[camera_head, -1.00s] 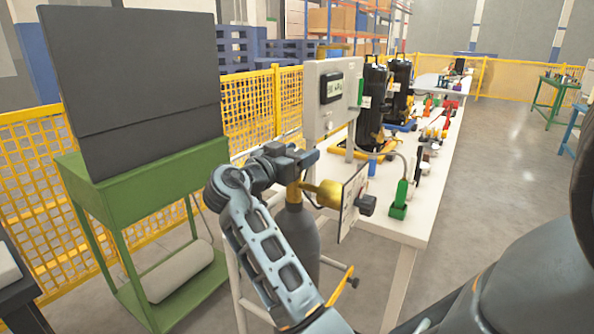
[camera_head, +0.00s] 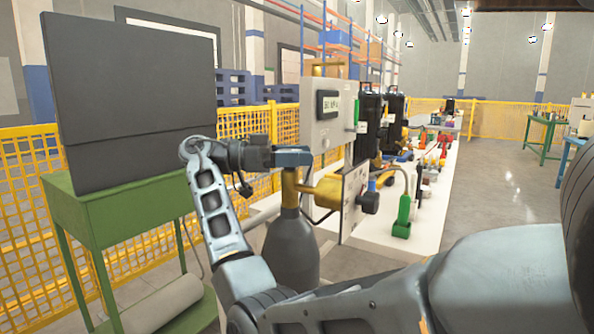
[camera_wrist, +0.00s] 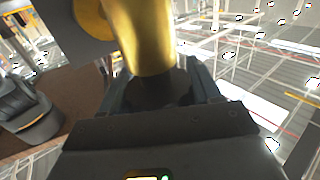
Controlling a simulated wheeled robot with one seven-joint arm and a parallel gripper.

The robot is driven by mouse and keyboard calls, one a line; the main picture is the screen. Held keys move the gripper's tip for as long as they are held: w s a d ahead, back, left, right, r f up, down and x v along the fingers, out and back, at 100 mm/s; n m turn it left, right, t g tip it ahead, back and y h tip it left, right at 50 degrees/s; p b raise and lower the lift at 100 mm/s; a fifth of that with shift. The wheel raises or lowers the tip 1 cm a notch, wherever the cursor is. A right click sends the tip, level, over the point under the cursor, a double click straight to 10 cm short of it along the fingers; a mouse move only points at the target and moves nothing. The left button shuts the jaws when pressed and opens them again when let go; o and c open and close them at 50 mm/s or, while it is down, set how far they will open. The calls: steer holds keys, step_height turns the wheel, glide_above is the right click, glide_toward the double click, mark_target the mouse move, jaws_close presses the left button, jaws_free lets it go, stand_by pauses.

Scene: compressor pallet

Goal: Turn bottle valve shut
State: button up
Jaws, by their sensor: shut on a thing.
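A dark grey gas bottle (camera_head: 292,250) stands upright left of the white bench, with a brass valve (camera_head: 290,185) on its neck. A brass regulator (camera_head: 326,191) extends right from the valve behind a thin upright plate (camera_head: 352,200). My gripper (camera_head: 300,156) reaches from the left at the valve's top. In the wrist view, a brass body (camera_wrist: 145,38) rises in front of the two dark fingers. My gripper (camera_wrist: 165,88) is shut on a dark knob at its end, apparently the valve's handwheel. The fingers hide most of the knob, so its turn angle cannot be read.
A grey control box with a display (camera_head: 329,115) stands just behind the valve. A green stand (camera_head: 120,205) with a dark panel (camera_head: 130,90) is close on the left. The white bench (camera_head: 430,215) holds several tools. Open floor lies to the right.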

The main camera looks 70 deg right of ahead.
steer(key=shift+a+f+m+g+y+b, duration=0.15)
steer(key=shift+m+y+b, duration=0.6)
steer(key=shift+b, duration=0.95)
steer(key=shift+f+m+g+y+b, duration=0.15)
steer(key=shift+m+g+y+b, duration=0.2)
steer(key=shift+y+b, duration=1.05)
steer(key=shift+a+f+m+g+y+b, duration=0.15)
steer(key=shift+m+y+b, duration=0.45)
steer(key=shift+b, duration=1.45)
steer(key=m+y+b, duration=0.1)
steer(key=b, duration=0.3)
steer(key=shift+r, duration=0.1)
steer(key=shift+s+y+b, duration=0.1)
steer(key=shift+y+b, duration=0.35)
steer(key=shift+b, duration=0.1)
steer(key=shift+a+r+m+y+b, duration=0.1)
steer(key=shift+r+m+y+b, duration=0.35)
steer(key=shift+b, duration=0.85)
steer(key=shift+f, duration=0.1)
steer(key=o, duration=1)
steer(key=shift+c, duration=0.2)
steer(key=shift+r+p, duration=0.25)
steer(key=shift+p, duration=0.8)
steer(key=h+p, duration=0.1)
steer(key=p, duration=0.2)
steer(key=shift+r+n, duration=0.1)
steer(key=shift+n, duration=0.25)
